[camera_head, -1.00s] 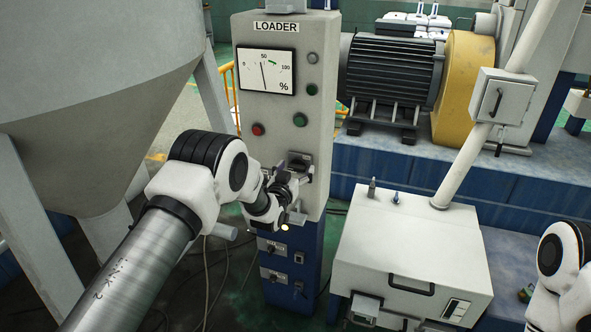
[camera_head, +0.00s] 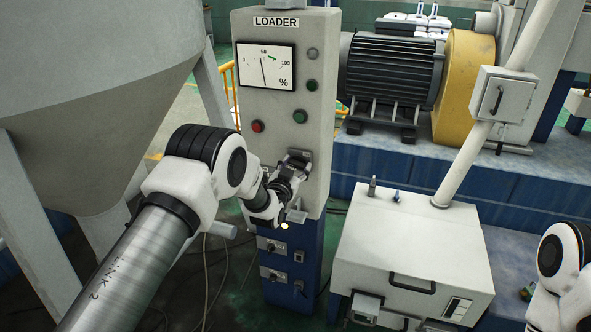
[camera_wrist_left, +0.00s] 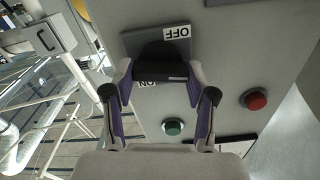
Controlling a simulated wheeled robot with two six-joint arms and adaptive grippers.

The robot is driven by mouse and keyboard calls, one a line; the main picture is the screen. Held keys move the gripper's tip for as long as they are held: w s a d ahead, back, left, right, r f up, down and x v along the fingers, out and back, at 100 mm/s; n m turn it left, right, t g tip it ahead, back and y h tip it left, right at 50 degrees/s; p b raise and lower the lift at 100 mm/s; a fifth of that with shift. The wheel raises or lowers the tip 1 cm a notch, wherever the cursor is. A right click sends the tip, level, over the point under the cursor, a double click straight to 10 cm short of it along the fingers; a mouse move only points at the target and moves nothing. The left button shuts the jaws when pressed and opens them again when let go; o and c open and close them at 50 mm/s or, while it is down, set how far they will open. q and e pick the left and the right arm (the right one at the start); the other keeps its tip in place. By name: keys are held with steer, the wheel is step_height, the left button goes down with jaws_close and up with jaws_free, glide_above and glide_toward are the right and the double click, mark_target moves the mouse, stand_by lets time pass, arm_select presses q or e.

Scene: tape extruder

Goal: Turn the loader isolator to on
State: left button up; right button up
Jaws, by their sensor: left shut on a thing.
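The loader isolator is a dark rotary switch on a grey plate (camera_head: 298,155) low on the front of the grey LOADER cabinet (camera_head: 265,110). In the left wrist view its black handle (camera_wrist_left: 160,55) sits between my fingertips, in front of a plate with an OFF label (camera_wrist_left: 177,32) and a partly covered ON label (camera_wrist_left: 153,83). My left gripper (camera_head: 292,168) is shut on the handle. The fingers hide part of the switch, and I cannot tell its exact setting. Part of my right arm shows at the right edge of the head view; its gripper is out of view.
The red button (camera_head: 257,126) and green button (camera_head: 300,116) are above the isolator, under the meter (camera_head: 266,67). Smaller switches (camera_head: 272,246) sit on the blue post below. A grey hopper (camera_head: 90,90) is at left, and a white box (camera_head: 410,245) stands at right.

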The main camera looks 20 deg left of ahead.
arm_select(q)
steer(key=m+b, duration=0.2)
steer(key=m, duration=0.1)
steer(key=shift+f+m, duration=0.15)
steer(key=shift+m, duration=0.15)
steer(key=m+b, duration=0.2)
steer(key=m, duration=0.2)
steer(key=shift+d+m, duration=0.1)
steer(key=shift+m, duration=0.2)
steer(key=m+b, duration=0.2)
steer(key=m, duration=0.2)
steer(key=shift+m+b, duration=0.5)
steer(key=shift+m, duration=1.1)
steer(key=o, duration=1.2)
steer(key=shift+w, duration=0.1)
steer(key=shift+c, duration=0.2)
steer(key=s, duration=1.2)
steer(key=shift+a, duration=0.2)
